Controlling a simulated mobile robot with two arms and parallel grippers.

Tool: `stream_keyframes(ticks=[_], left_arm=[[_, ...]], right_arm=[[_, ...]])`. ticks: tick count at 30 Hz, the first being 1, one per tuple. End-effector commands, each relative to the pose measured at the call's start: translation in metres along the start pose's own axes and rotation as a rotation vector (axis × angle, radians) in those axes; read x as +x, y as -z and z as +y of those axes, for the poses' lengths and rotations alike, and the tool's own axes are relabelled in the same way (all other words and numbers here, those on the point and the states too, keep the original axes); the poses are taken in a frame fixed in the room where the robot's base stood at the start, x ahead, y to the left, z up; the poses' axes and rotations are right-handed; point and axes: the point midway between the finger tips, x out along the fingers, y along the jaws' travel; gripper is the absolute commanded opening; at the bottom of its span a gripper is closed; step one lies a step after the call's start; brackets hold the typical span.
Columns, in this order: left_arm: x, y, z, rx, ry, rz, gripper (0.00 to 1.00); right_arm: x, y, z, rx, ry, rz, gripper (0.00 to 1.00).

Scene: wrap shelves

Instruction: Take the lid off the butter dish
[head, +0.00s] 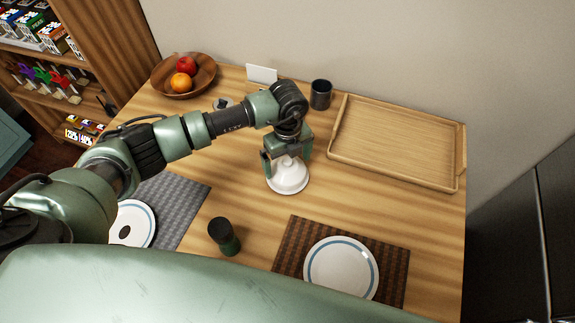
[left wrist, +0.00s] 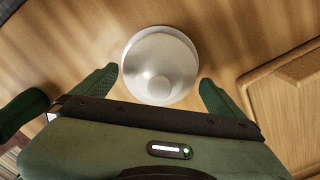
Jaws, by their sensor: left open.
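The white butter dish (head: 287,180) stands on the wooden table, with its round lid (head: 289,168) on it. In the left wrist view the lid (left wrist: 150,55) is a white dome with a round knob (left wrist: 159,87) on top. My left gripper (head: 284,158) is directly above the dish, pointing down. Its two fingers are apart, one on each side of the knob in the left wrist view (left wrist: 158,88). I cannot tell whether they touch the lid. My right gripper is not in view.
A wooden tray (head: 400,140) lies to the right. A dark cup (head: 321,94), white card (head: 261,74) and fruit bowl (head: 203,76) stand at the back. A dark green cylinder (head: 224,236) and plates (head: 341,266) (head: 140,217) on mats are in front.

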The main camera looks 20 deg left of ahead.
Motion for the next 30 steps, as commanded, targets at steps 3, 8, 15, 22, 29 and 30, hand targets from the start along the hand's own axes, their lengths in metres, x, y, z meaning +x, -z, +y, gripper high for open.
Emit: stream_keyframes(ticks=[3, 8, 15, 22, 29, 30], left_arm=[[0.0005, 0.0, -0.0001, 0.0, 0.0, 0.0, 1.0], [0.0003, -0.0001, 0.0, 0.0, 0.0, 0.0, 0.75], [0.0011, -0.0001, 0.0004, 0.0, -0.001, 0.0, 0.29], [0.0029, 0.0008, 0.0015, 0.0, -0.004, 0.002, 0.27], [0.0032, 0.0016, 0.0026, 0.001, -0.007, 0.003, 0.27], [0.0019, 0.0016, 0.0026, 0.001, -0.007, 0.003, 0.27]], right_arm=[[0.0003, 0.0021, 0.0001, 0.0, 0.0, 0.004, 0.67], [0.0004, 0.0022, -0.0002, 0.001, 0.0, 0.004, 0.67], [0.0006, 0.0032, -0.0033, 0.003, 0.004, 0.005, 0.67], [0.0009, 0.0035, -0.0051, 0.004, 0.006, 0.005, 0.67], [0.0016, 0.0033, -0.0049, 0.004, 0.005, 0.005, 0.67], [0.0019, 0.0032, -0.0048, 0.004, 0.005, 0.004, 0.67]])
